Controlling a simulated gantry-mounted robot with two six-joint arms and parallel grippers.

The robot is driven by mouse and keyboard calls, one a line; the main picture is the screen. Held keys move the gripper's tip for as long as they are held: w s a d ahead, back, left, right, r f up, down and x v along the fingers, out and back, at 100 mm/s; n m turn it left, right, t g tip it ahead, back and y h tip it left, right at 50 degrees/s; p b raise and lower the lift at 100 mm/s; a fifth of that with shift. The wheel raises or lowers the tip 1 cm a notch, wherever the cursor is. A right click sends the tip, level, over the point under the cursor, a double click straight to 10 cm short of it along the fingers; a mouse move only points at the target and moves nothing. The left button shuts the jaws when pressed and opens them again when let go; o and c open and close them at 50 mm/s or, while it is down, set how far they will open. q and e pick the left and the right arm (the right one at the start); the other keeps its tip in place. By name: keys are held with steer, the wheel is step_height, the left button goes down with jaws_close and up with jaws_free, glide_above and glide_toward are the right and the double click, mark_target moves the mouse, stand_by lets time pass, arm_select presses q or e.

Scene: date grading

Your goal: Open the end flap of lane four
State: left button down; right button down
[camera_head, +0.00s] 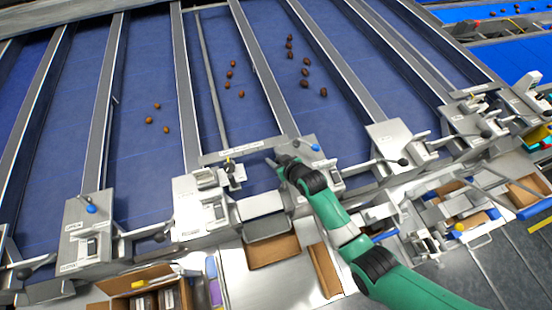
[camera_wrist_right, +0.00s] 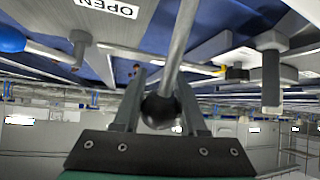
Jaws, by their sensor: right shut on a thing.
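My right gripper (camera_head: 282,165), on the green arm, is at the lower end of one of the blue lanes, by a metal end plate (camera_head: 308,148). In the right wrist view the gripper's fingers (camera_wrist_right: 160,98) are closed on the dark ball knob (camera_wrist_right: 160,112) of a metal lever rod (camera_wrist_right: 182,45). A plate marked OPEN (camera_wrist_right: 108,8) is close above it. In the head view the knob is hidden by the gripper. I cannot tell the lane's number or the flap's position. My left gripper is not in view.
Brown dates lie in groups on the blue belts (camera_head: 240,94). Metal dividers (camera_head: 183,80) separate the lanes. Neighbouring end plates carry ball-ended levers (camera_head: 402,162). Cardboard boxes (camera_head: 272,252) stand below the lane ends. A blue knob (camera_wrist_right: 10,40) is at the left in the wrist view.

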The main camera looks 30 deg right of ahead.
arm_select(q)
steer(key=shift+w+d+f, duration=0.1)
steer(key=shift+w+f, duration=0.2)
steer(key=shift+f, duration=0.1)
arm_select(e)
steer(key=shift+f, duration=0.9)
steer(key=c, duration=0.9)
jaws_free()
steer(key=shift+o, duration=1.3)
steer(key=shift+s+f, duration=0.1)
steer(key=shift+s, duration=0.15)
steer(key=shift+o, duration=0.9)
steer(key=shift+a, duration=0.1)
arm_select(q)
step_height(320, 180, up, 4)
steer(key=p, duration=0.3)
steer(key=shift+p, duration=0.3)
arm_select(e)
steer(key=v, duration=1.1)
steer(key=shift+r, duration=0.45)
